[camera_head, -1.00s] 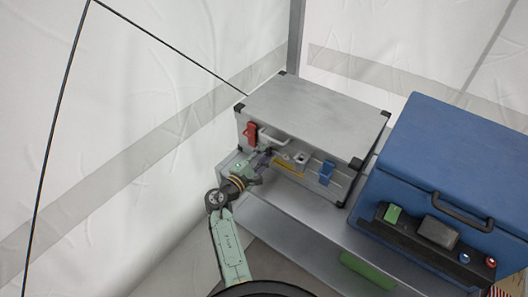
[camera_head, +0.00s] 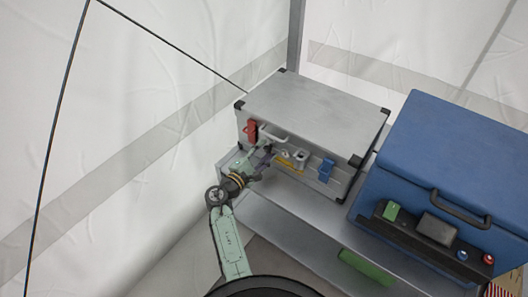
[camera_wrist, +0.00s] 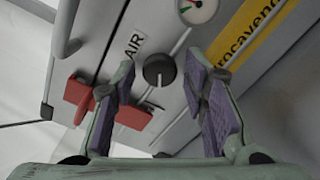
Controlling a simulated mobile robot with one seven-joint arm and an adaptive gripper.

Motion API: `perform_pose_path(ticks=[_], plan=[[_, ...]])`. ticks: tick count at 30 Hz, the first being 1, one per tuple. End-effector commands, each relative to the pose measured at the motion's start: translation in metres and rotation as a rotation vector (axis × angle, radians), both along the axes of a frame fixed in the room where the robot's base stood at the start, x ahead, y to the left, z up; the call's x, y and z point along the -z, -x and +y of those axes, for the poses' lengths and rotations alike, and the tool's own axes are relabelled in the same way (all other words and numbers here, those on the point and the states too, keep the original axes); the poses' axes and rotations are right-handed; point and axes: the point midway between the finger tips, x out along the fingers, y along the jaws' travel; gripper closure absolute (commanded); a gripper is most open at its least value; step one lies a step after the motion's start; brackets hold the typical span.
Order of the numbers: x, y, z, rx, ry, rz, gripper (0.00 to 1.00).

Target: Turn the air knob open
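The air knob (camera_wrist: 159,70) is a round black knob with a pale pointer line, on the grey front of a metal case (camera_head: 312,112). In the head view my gripper (camera_head: 266,156) is at the case front, below the handle, and the knob cannot be made out there.
A red latch (camera_head: 251,131) is left of my gripper and a blue latch (camera_head: 326,170) is to its right. A gauge (camera_wrist: 197,10) and a yellow label (camera_wrist: 245,36) are near the knob. A blue box (camera_head: 440,150) stands right of the case on the grey shelf.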

Motion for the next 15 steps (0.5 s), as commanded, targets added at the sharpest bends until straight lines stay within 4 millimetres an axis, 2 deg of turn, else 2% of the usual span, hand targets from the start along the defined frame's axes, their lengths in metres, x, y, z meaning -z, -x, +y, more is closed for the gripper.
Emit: perform_pose_path(ticks=[10,15], plan=[[0.000,0.001,0.000,0.000,-0.001,-0.001,0.55],[0.001,0.014,0.011,-0.003,0.000,0.001,0.55]])
